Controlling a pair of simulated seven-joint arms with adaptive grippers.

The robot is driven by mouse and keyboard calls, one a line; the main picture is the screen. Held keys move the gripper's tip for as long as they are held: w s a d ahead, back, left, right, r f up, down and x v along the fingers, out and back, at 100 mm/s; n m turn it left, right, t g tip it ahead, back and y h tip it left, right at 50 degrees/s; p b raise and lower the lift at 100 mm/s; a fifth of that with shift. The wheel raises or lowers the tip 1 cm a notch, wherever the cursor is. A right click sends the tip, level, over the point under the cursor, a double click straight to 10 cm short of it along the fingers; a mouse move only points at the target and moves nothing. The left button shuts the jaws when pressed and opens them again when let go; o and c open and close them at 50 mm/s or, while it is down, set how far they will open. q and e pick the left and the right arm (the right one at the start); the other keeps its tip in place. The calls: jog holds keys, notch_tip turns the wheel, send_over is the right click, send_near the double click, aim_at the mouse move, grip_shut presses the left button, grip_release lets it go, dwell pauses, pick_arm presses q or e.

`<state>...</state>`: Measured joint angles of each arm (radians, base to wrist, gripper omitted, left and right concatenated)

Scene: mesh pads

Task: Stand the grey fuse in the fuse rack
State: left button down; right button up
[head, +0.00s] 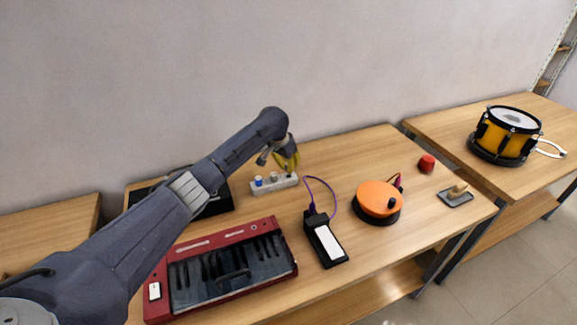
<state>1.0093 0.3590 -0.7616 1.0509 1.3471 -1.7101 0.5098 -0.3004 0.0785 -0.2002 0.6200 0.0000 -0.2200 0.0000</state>
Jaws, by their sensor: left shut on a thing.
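The fuse rack (273,186) is a pale grey block on the wooden table, near its back edge. A blue-topped piece (258,180) stands at its left end, and a grey-topped piece (274,177) stands near its middle. My left gripper (289,169), with yellow on it, points down over the right end of the rack. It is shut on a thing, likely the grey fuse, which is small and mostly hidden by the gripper. I cannot tell whether the held thing touches the rack. My right gripper is out of view.
A red keyboard (223,268) lies in front, beside a black device (325,240) with a purple cable. An orange round pad (378,198), a red knob-like piece (426,163) and a small tray (455,199) lie to the right. A drum (507,132) stands on another table.

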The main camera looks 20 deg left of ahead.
pick_arm(q)
jog(key=shift+f, duration=1.5)
jog(key=c, duration=1.3)
grip_release()
jog(key=shift+c, duration=0.2)
jog(key=shift+r, duration=0.1)
jog(key=v, duration=1.2)
jog(key=shift+s, duration=0.1)
